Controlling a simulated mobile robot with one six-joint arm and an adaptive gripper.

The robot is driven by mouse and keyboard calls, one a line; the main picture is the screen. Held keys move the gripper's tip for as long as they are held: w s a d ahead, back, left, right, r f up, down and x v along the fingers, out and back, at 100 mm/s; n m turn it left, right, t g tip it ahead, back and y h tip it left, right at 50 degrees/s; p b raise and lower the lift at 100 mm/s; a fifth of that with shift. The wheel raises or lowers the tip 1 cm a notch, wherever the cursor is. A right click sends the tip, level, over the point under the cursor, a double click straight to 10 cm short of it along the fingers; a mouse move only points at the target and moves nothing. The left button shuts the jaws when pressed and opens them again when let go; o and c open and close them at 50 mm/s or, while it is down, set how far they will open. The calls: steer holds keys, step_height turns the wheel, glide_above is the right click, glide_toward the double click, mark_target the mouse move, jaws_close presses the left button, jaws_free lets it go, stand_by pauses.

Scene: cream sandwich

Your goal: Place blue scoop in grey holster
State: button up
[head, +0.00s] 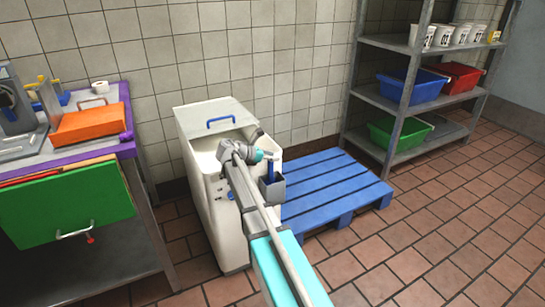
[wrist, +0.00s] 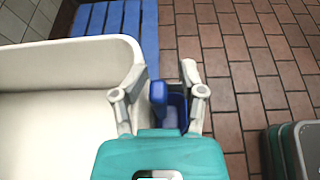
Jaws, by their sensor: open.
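The grey holster (head: 273,193) hangs on the right side of the white bin in the head view. The blue scoop (head: 270,171) stands upright with its lower part inside the holster and its handle above the rim. My gripper (head: 272,157) is directly over it. In the wrist view my gripper (wrist: 160,80) has its two fingers spread wide, with the scoop's blue handle (wrist: 158,94) between them and gaps on both sides. The scoop's lower part is hidden, and the holster cannot be told clearly in the wrist view.
The white bin (head: 212,200) stands beside my gripper, its rim close by in the wrist view. A blue pallet (head: 330,185) lies on the floor behind. A shelf (head: 405,45) with coloured tubs is at the right; a worktable (head: 135,255) is at the left.

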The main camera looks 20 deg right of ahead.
steer(key=shift+r, duration=0.15)
steer(key=shift+r+p, duration=0.45)
steer(key=shift+p, duration=0.2)
steer(key=shift+a+r, duration=0.25)
steer(key=shift+a, duration=0.05)
steer(key=p+v, duration=0.4)
steer(key=v, duration=0.7)
steer(key=shift+a, duration=0.2)
steer(key=shift+s+f, duration=0.1)
steer(key=shift+f, duration=0.05)
steer(key=s+a+f+m+y, duration=0.3)
steer(key=s+m, duration=0.3)
steer(key=s, duration=0.2)
steer(key=s+a+f+m+y, duration=0.4)
steer(key=s+m+y, duration=0.2)
steer(key=s, duration=0.3)
steer(key=s+a+f+m+y, duration=0.4)
steer(key=s+m, duration=0.2)
steer(key=s, duration=0.2)
steer(key=shift+s+a+f, duration=0.2)
steer(key=shift+a, duration=0.1)
